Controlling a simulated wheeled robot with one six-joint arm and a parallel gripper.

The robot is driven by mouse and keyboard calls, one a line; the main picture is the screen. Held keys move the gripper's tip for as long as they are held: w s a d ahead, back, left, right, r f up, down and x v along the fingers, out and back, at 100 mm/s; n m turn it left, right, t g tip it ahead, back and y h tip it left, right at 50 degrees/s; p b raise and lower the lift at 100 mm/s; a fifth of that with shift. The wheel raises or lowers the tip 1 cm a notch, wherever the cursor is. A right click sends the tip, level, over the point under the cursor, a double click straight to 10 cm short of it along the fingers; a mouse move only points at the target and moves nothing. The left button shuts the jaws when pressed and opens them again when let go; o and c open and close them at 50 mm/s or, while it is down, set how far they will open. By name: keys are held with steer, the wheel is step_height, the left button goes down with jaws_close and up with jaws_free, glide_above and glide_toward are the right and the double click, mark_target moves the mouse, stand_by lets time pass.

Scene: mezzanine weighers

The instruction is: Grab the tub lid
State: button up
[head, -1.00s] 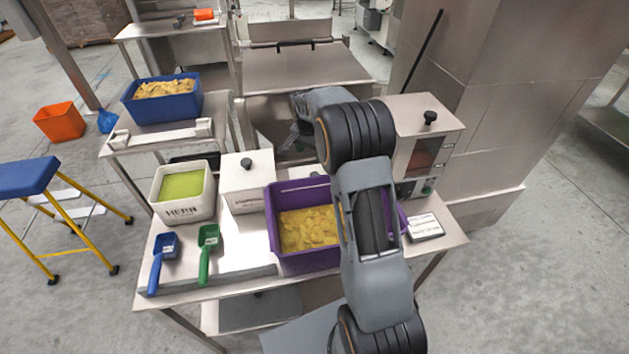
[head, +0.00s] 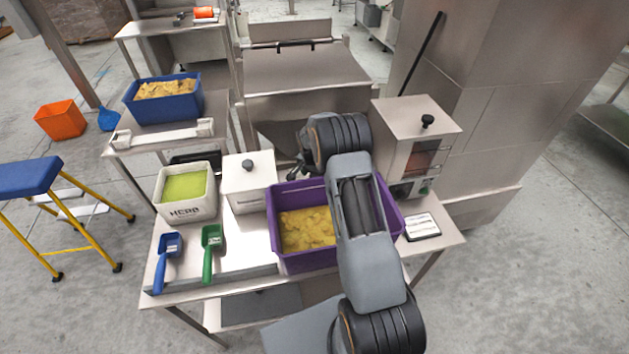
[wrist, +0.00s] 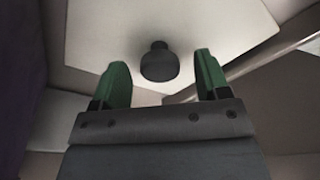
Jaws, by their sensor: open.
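The tub lid (head: 262,163) is a flat pale square with a dark knob (head: 248,165) on top, set on a white tub (head: 247,195). In the wrist view the lid (wrist: 215,25) fills the upper middle, and its knob (wrist: 159,62) appears between two green fingertips. My gripper (wrist: 160,75) is open, with a gap on both sides of the knob; whether it is level with the knob, I cannot tell. In the head view my gripper (head: 294,172) is small and partly hidden by my arm, just right of the lid.
A purple crate (head: 300,262) of yellow pieces stands right of the tub, under my arm. A white herb tub (head: 187,208) stands to the left. Blue (head: 167,262) and green (head: 211,252) scoops lie in front. A steel machine (head: 412,135) with its own knob stands at right.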

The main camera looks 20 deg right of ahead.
steer(key=shift+f, duration=0.8)
steer(key=c, duration=1)
